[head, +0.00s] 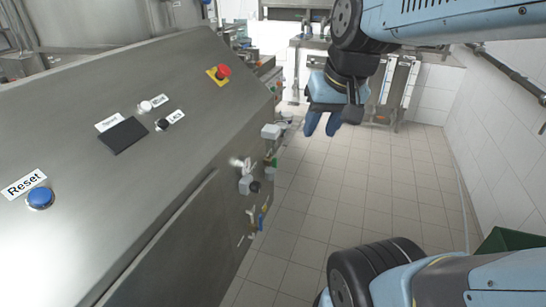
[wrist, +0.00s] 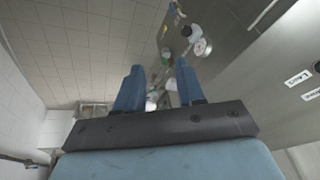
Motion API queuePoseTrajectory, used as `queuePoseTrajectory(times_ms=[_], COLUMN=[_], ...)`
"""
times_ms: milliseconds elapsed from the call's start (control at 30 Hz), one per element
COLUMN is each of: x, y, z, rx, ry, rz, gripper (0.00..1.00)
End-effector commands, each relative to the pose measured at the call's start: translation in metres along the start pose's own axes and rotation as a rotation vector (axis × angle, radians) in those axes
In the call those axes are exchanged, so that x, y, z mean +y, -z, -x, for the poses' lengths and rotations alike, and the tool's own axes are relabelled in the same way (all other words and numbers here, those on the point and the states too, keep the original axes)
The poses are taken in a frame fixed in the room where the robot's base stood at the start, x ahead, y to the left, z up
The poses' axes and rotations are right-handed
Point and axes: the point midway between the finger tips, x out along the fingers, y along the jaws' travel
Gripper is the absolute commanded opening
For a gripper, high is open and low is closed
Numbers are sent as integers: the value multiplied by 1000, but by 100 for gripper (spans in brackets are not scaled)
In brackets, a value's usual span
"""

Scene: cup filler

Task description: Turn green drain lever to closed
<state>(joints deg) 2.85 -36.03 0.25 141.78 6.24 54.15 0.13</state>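A small green part (head: 271,161), which looks like the green drain lever, sits among fittings on the right side of the steel machine in the head view. It also shows small in the wrist view (wrist: 166,52), beyond the fingertips. Its exact turn position is too small to tell. My gripper (head: 322,125) has blue fingers pointing down, to the right of the machine and apart from the lever. In the wrist view my gripper (wrist: 159,67) shows a clear gap between its fingers, with nothing held.
The machine's sloped panel has a blue reset button (head: 40,197), a black display (head: 123,136) and a red emergency stop (head: 223,71).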

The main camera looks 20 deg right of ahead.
Motion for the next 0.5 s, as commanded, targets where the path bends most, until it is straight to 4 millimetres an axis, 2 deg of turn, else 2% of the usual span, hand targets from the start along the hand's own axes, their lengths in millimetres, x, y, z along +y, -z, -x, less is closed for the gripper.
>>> queuePoseTrajectory(times_ms=[500], x=[-10], y=[37], z=[-80], rx=[-396], ry=[218], rz=[-393], gripper=[38])
